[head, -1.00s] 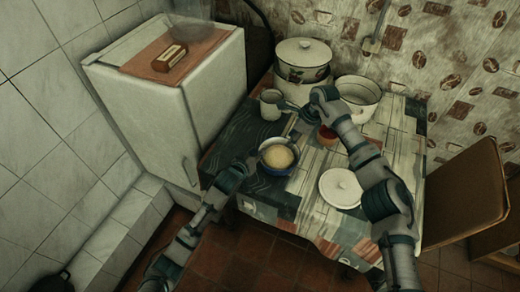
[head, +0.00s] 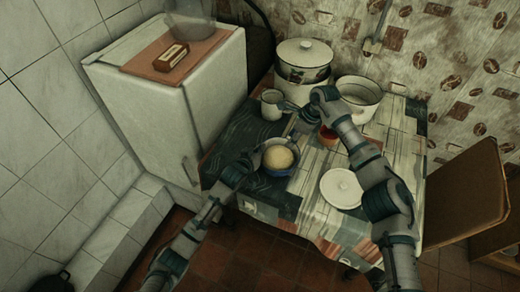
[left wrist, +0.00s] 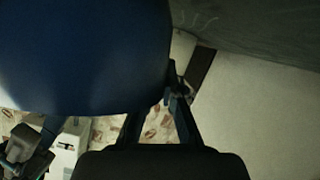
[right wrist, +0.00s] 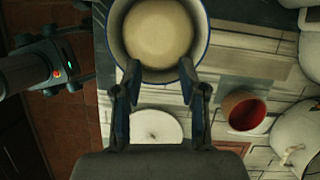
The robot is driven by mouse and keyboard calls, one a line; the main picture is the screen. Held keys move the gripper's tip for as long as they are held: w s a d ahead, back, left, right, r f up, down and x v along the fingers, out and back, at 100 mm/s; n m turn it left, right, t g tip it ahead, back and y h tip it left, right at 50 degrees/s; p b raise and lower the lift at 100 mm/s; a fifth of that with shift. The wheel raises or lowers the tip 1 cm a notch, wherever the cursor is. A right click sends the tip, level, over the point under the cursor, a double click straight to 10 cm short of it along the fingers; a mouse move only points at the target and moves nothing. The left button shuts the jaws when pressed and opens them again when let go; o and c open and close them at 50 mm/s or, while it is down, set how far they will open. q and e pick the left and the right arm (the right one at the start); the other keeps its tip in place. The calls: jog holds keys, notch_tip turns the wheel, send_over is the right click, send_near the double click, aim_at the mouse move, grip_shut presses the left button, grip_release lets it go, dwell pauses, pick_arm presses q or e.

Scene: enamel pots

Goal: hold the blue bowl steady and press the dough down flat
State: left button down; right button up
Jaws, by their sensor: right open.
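The blue bowl (head: 277,171) stands on the table with a pale round of dough (head: 280,157) in it. The right wrist view shows the bowl's rim (right wrist: 112,45) and smooth dough (right wrist: 158,32) from above. My left gripper (head: 254,156) is at the bowl's left rim.
A white mug (head: 271,104) stands behind the bowl, with a large lidded pot (head: 303,73) and an open white pot (head: 358,98) farther back. A red container (right wrist: 246,113) and a white lid (head: 341,188) are to the right. The fridge (head: 165,110) borders the table's left.

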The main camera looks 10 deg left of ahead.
aim_at(275, 153)
jog(key=shift+a+m, duration=0.1)
jog(key=shift+m, duration=0.3)
grip_shut()
jog(key=shift+w+a+f+n+t, duration=0.15)
jog(key=shift+a+f+n, duration=0.7)
jog(key=shift+n, duration=5)
jog(key=shift+s+a+f+n+t, duration=0.2)
jog(key=shift+f+n, duration=1.1)
jog(key=shift+n, duration=4.6)
jog(key=shift+w+a+f+n+t, duration=0.15)
jog(key=shift+a+f+n, duration=0.75)
jog(key=shift+n, duration=4.95)
jog(key=shift+d+f, duration=0.15)
jog(key=shift+d, duration=0.05)
